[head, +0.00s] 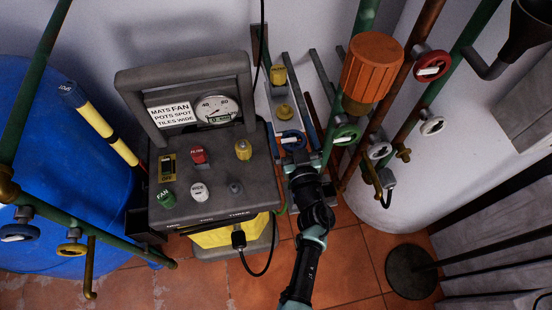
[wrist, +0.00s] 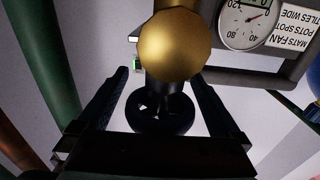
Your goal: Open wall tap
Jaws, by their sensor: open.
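The pictures do not single out one wall tap, as several handwheels sit on the pipes. In the wrist view my gripper (wrist: 160,100) is open, with one dark finger on each side of a dark round handwheel (wrist: 160,124). A round brass knob (wrist: 175,46) is above the wheel there. The wheel lies between the fingers; I cannot tell whether either finger touches it. My gripper's fingertips are partly hidden in the head view.
A grey control box (head: 215,205) with a gauge (head: 216,110) stands left of my arm. A blue barrel (head: 60,170) is far left. Tiled floor (head: 340,265) is open in front.

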